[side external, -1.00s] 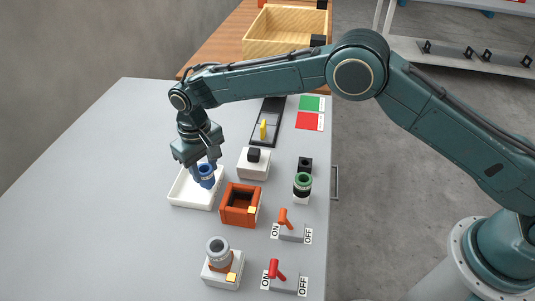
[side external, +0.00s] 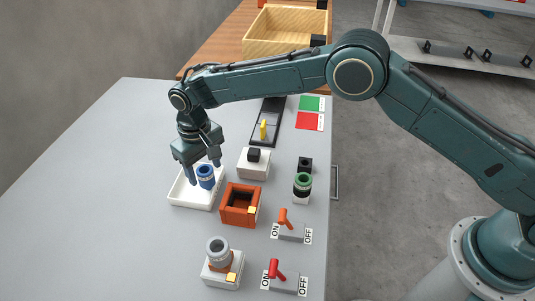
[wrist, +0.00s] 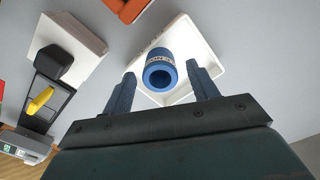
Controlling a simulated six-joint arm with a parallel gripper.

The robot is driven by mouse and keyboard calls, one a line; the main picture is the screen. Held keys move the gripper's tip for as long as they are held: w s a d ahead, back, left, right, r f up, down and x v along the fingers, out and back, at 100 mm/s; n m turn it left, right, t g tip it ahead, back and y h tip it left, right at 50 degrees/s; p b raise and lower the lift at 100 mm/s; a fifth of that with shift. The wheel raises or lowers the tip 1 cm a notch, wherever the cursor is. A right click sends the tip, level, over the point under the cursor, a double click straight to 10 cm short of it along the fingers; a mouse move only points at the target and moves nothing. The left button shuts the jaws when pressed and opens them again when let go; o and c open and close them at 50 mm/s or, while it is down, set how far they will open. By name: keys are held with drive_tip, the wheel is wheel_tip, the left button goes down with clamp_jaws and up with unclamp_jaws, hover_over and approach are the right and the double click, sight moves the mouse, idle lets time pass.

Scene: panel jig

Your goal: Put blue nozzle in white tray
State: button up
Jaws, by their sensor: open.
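The blue nozzle (side external: 206,177) stands upright inside the white tray (side external: 184,199), towards the tray's right side. In the wrist view the blue nozzle (wrist: 160,70) shows its round open top, with the white tray (wrist: 205,52) around it. My gripper (side external: 205,175) is above the tray with its fingers spread apart. In the wrist view my gripper (wrist: 160,80) is open, one finger on each side of the nozzle, with visible gaps between fingers and nozzle.
An orange open box (side external: 240,205) stands close to the tray's right. A white block with a black knob (side external: 254,163) is behind it. A grey nozzle (side external: 218,251), a green-topped part (side external: 302,184) and two switches (side external: 290,232) stand nearby. The table's left side is clear.

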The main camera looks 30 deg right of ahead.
sight(204, 170)
wheel_tip(204, 170, up, 12)
idle(0.6)
drive_tip(key=shift+d, duration=0.1)
idle(0.4)
drive_tip(key=s+d+r+m+t, duration=0.1)
drive_tip(key=s+d+r, duration=0.5)
drive_tip(key=d+r, duration=0.4)
drive_tip(key=s+d+r+m+t, duration=0.1)
drive_tip(key=s+d+r+t, duration=0.1)
drive_tip(key=s+d+r, duration=0.6)
drive_tip(key=s+d+f+t, duration=0.1)
drive_tip(key=s+d+f, duration=0.1)
drive_tip(key=s+d, duration=0.5)
drive_tip(key=s+d+f+m+t, duration=0.1)
drive_tip(key=s+d+f, duration=0.1)
drive_tip(key=s+d, duration=0.6)
drive_tip(key=s, duration=0.6)
drive_tip(key=shift+s+f+t, duration=0.15)
drive_tip(key=shift+f+t, duration=0.1)
drive_tip(key=shift+t, duration=0.05)
